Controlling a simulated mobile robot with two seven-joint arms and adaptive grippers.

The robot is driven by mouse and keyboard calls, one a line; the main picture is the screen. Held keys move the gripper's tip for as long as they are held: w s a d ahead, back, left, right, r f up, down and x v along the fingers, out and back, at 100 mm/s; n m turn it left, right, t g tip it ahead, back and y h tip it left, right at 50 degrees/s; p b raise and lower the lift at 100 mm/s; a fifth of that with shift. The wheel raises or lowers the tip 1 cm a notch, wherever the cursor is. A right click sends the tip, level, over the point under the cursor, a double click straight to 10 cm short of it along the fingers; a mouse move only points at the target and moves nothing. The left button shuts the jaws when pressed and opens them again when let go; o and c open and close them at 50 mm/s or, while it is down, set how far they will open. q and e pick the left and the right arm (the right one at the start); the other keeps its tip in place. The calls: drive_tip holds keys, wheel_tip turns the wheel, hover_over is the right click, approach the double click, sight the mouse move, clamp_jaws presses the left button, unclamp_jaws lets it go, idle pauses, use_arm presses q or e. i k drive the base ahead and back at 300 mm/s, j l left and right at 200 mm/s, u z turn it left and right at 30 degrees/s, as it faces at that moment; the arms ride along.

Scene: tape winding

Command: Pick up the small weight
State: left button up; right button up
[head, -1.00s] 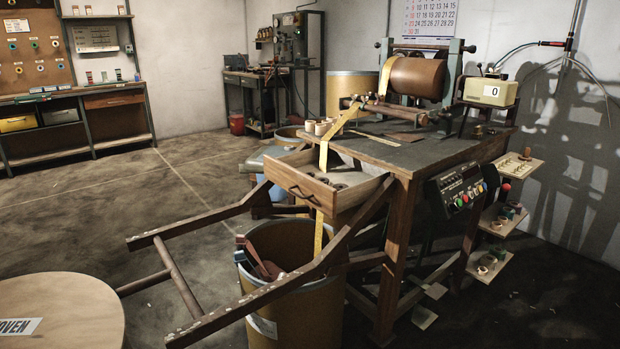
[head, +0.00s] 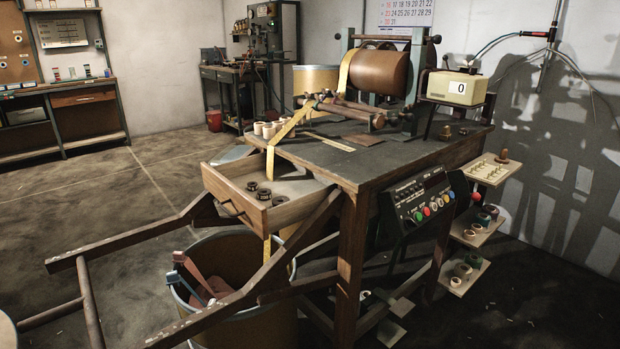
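I cannot tell for certain which item is the small weight. Several small dark round pieces (head: 264,193) lie in the open drawer (head: 235,203) at the front of the workbench. Two small brownish pieces (head: 446,131) stand on the bench top (head: 375,165) near its right end, below the counter box. Each is too small to identify clearly. Neither of my grippers is in view.
A yellow tape (head: 271,160) runs from the brown drum (head: 378,72) down past the drawer toward the bin (head: 270,325). Wooden rails (head: 130,243) jut out at the front left. Small shelves (head: 490,172) hang at the right. The left floor is open.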

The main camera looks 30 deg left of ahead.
sight(252, 186)
drive_tip(key=i+l+u, duration=0.2)
drive_tip(key=i+l, duration=0.15)
drive_tip(key=i, duration=0.25)
drive_tip(key=i+l+u, duration=0.2)
drive_tip(key=i+l, duration=0.25)
drive_tip(key=i, duration=0.15)
